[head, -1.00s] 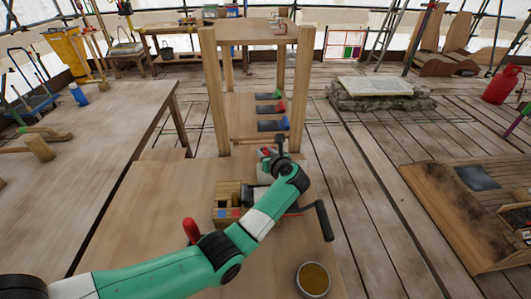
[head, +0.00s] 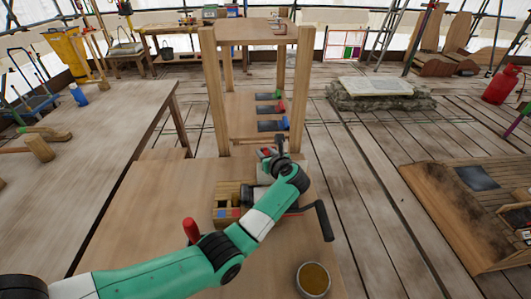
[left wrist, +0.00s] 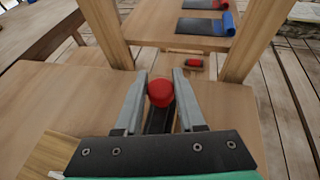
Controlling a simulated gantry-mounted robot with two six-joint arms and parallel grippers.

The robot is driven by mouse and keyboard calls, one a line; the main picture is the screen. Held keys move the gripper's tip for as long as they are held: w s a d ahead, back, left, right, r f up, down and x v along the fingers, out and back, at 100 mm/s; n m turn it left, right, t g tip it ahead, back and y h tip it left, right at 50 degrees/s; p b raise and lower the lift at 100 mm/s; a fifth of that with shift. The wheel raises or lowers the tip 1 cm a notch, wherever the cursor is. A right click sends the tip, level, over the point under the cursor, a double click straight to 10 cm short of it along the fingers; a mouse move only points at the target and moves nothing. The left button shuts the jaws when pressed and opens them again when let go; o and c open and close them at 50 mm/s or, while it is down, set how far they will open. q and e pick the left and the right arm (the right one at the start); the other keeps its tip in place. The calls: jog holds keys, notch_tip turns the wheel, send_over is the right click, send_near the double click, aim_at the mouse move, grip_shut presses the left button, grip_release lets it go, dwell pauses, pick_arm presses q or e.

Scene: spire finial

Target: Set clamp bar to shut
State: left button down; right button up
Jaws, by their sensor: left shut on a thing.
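My left gripper (left wrist: 160,95) is shut on a red knob (left wrist: 160,92), with one grey finger on each side of it. The knob tops a dark bar (left wrist: 158,121) that runs back towards the wrist; I take this for the clamp bar. In the head view my left gripper (head: 270,155) is beside the front of the wooden frame, and my forearm hides much of the bar and its mount. Whether the bar is fully down cannot be told. My right gripper is not in view.
A wooden box with compartments (head: 226,196) and a red handle (head: 191,230) are beside my arm. A black crank handle (head: 324,221) is to its right. A round tin (head: 313,279) stands near the front edge. The wooden frame (head: 212,90) rises behind.

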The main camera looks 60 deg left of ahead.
aim_at(268, 179)
pick_arm(q)
jog(key=d+p, duration=0.1)
jog(key=s+d+r+p, duration=0.1)
jog(key=p, duration=0.1)
jog(key=shift+d+p, duration=0.3)
jog(key=shift+d, duration=0.05)
jog(key=d+p, duration=0.1)
jog(key=s+d+p, duration=0.1)
jog(key=d, duration=0.1)
jog(key=s+d+p, duration=0.1)
jog(key=d, duration=0.1)
jog(key=shift+s+d+f, duration=0.2)
jog(key=shift+f, duration=0.2)
jog(key=shift+w+a, duration=0.1)
jog(key=c, duration=0.9)
grip_release()
jog(key=o, duration=0.4)
jog(key=shift+d+f, duration=0.15)
jog(key=shift+d, duration=0.15)
jog(key=shift+a, duration=0.15)
